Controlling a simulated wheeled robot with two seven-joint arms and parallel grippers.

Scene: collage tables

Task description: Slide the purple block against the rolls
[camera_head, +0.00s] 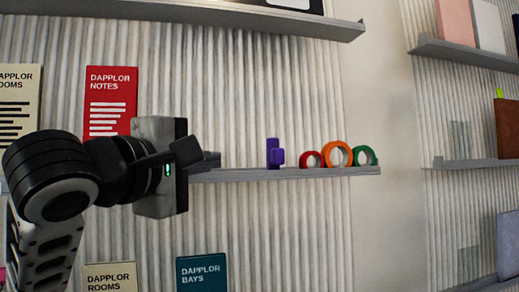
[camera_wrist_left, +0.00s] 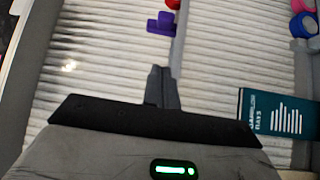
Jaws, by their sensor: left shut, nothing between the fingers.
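The purple block (camera_head: 273,153) stands upright on the middle shelf (camera_head: 240,175). To its right stand the rolls: a red roll (camera_head: 311,152), an orange roll (camera_head: 337,143) and a green roll (camera_head: 373,154). A small gap shows between block and red roll. My left gripper (camera_head: 213,160) is shut and empty, left of the block and apart from it. In the left wrist view the shut fingertips (camera_wrist_left: 161,72) point toward the purple block (camera_wrist_left: 160,25), with clear space between. My right gripper is not in view.
A red book (camera_head: 110,98) stands behind my left arm. A teal book (camera_head: 202,274) stands below the shelf; it also shows in the left wrist view (camera_wrist_left: 275,113), near a blue roll (camera_wrist_left: 304,25). An upper shelf (camera_head: 200,12) runs overhead. The shelf between gripper and block looks clear.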

